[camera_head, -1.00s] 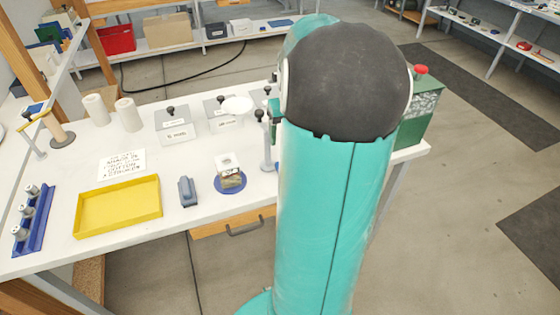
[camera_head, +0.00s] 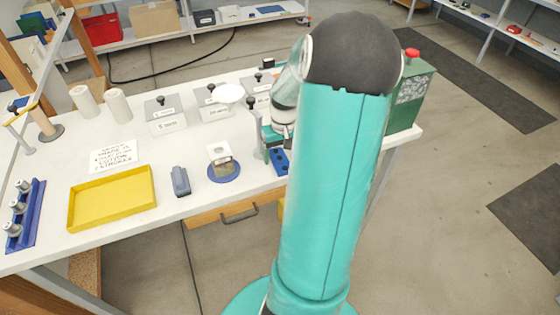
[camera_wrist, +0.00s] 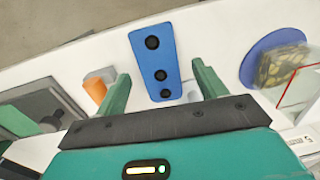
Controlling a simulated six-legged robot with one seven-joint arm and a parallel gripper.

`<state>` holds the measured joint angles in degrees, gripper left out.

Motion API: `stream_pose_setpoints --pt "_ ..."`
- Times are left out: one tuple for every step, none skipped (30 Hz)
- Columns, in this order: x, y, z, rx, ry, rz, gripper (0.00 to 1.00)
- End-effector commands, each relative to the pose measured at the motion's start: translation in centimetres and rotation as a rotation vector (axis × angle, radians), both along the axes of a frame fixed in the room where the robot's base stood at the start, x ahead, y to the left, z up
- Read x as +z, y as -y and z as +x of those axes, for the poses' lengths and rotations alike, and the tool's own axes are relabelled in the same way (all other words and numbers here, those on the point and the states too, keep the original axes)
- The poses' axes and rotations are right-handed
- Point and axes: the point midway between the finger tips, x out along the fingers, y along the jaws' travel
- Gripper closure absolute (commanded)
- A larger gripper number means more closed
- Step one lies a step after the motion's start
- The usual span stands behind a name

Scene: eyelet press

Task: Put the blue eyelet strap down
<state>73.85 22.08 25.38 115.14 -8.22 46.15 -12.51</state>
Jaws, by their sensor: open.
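The blue eyelet strap (camera_wrist: 152,55) is a flat blue bar with three dark eyelets along it. It lies on the white table (camera_wrist: 205,28), and part of it also shows in the head view (camera_head: 279,161) near the front edge, beside my arm. My gripper (camera_wrist: 160,72) is open. In the wrist view its green fingers stand apart, one on each side of the strap's nearer end, with visible gaps. Whether the fingers reach down to table height is unclear. In the head view my arm hides most of my gripper.
A blue disc (camera_head: 225,180) with a clear-fronted box of brass pieces is left of the strap. An orange block (camera_wrist: 96,89) lies on its other side. A yellow tray (camera_head: 110,197) and grey-blue block (camera_head: 181,181) stand farther left. A green machine (camera_head: 411,95) is at right.

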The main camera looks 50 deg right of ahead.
Motion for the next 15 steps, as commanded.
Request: stream_pose_setpoints --pt "-0.68 -0.01 -0.04 -0.001 -0.001 0.002 0.29" --pt "-0.97 -0.02 -0.02 0.0 -0.001 0.002 0.29" --pt "-1.25 -0.02 0.01 0.0 -0.001 0.001 0.29" --pt "-1.38 -0.04 0.02 0.0 0.0 0.0 0.29" --pt "-1.44 -0.04 0.03 0.0 0.0 0.0 0.29" --pt "-1.47 -0.05 0.04 0.0 0.0 0.0 0.29" --pt "-1.45 -0.03 0.04 0.0 0.0 -0.001 0.29" --pt "-1.44 -0.04 0.04 0.0 0.0 -0.001 0.29" --pt "-1.43 -0.04 0.04 0.0 0.0 -0.001 0.29" --pt "-1.43 -0.04 0.04 0.0 0.0 -0.001 0.29" --pt "-1.43 -0.04 0.04 0.0 0.0 -0.001 0.31" --pt "-1.42 -0.04 0.04 0.0 0.0 -0.001 0.39" --pt "-1.42 -0.04 0.04 0.0 -0.001 -0.001 0.45" --pt "-1.42 -0.04 0.04 0.0 -0.001 -0.001 0.51" --pt "-1.41 -0.04 0.04 0.0 -0.001 -0.001 0.59"
